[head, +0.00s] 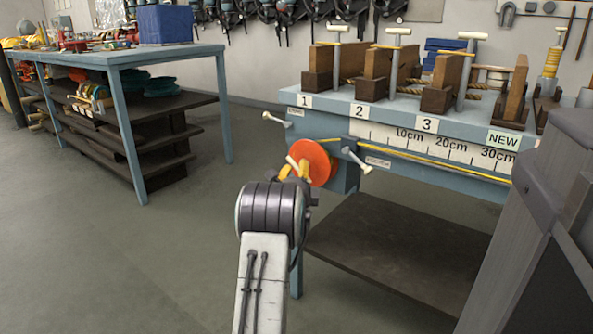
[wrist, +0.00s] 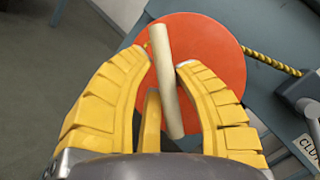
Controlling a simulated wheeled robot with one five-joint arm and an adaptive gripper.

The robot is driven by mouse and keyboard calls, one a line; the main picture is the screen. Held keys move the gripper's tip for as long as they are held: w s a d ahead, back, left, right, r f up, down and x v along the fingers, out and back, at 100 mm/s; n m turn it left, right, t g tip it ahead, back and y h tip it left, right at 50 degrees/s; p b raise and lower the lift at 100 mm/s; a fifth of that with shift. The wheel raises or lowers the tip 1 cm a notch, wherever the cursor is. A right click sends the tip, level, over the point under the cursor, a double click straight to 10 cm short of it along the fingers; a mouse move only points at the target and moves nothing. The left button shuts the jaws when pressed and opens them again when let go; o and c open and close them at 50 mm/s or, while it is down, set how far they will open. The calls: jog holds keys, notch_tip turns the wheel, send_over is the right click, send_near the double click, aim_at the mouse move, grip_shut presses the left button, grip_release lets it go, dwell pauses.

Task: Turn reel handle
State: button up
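The reel is an orange disc (head: 316,160) at the left end of the blue bench's front; it fills the upper middle of the wrist view (wrist: 212,50). Its handle, a cream rod (wrist: 163,75), stands out from the disc towards me and tilts slightly. My gripper (wrist: 162,58) has yellow fingers, one on each side of the handle, with narrow gaps showing between the fingertips and the rod. In the head view my gripper (head: 294,170) is in front of the disc, partly hidden by my wrist. Whether a finger touches the rod is unclear.
A yellow-black rope (wrist: 268,62) runs right from the reel. A grey clamp lever (head: 356,158) sits close to the reel's right. The bench (head: 320,123) carries wooden blocks and posts. A grey cabinet-like object (head: 535,235) stands at right.

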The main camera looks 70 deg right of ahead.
jog(key=o, duration=0.4)
jog(key=shift+r, duration=0.1)
jog(key=shift+a, duration=0.1)
jog(key=shift+v, duration=5.9)
